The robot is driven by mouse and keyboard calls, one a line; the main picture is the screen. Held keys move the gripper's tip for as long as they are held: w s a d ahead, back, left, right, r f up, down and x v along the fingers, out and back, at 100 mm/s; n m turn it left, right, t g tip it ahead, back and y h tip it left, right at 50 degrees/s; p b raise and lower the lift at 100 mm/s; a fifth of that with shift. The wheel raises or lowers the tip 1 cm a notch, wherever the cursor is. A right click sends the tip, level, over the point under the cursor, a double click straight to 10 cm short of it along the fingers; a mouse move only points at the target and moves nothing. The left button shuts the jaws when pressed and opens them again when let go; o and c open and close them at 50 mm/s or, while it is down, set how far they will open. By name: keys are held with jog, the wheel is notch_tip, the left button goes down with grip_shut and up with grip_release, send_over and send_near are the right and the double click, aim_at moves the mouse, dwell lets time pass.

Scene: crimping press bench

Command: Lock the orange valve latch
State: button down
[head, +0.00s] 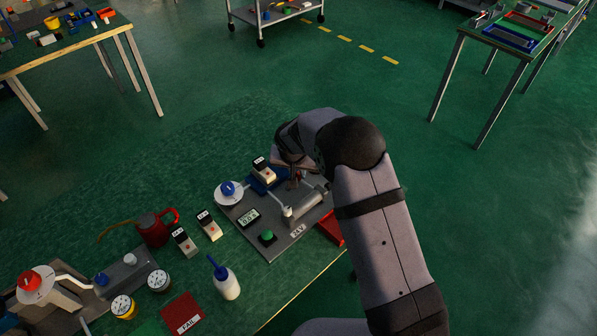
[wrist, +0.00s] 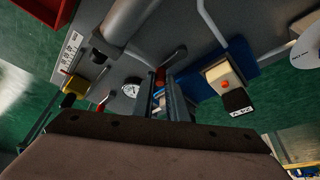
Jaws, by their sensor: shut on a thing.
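The orange-red valve latch (wrist: 160,76) shows in the wrist view between the tips of my gripper (wrist: 160,88), with a dark lever running from it up and to the right. My gripper is shut on it. The latch sits on the grey press plate (wrist: 200,50), beside a round white-faced gauge (wrist: 131,90). In the head view my wrist mostly hides the latch and fingers at the far right side of the grey plate (head: 265,240).
A grey cylinder (head: 304,207) lies on the plate near my gripper. A cream block with an orange button (wrist: 224,76) stands in a blue holder at right. A yellow knob (wrist: 72,90) and a red-tipped lever (wrist: 106,102) are at left. A red bin (head: 331,229) sits at the plate's right edge.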

aim_at(296, 190)
jog(key=c, duration=1.7)
grip_release()
jog(key=shift+c, duration=0.2)
jog(key=shift+r, duration=0.1)
jog(key=b+v, duration=0.2)
jog(key=v, duration=0.5)
jog(key=shift+s, duration=0.1)
jog(key=s+d+r+g+p, duration=0.2)
jog(key=s+d+r, duration=0.2)
jog(key=s+d, duration=0.95)
jog(key=s+d+n+g, duration=0.1)
jog(key=s+d, duration=0.3)
jog(key=s, duration=1.2)
jog(key=shift+f+n+g+y, duration=0.25)
jog(key=shift+n+g+y, duration=0.05)
jog(key=shift+g, duration=0.4)
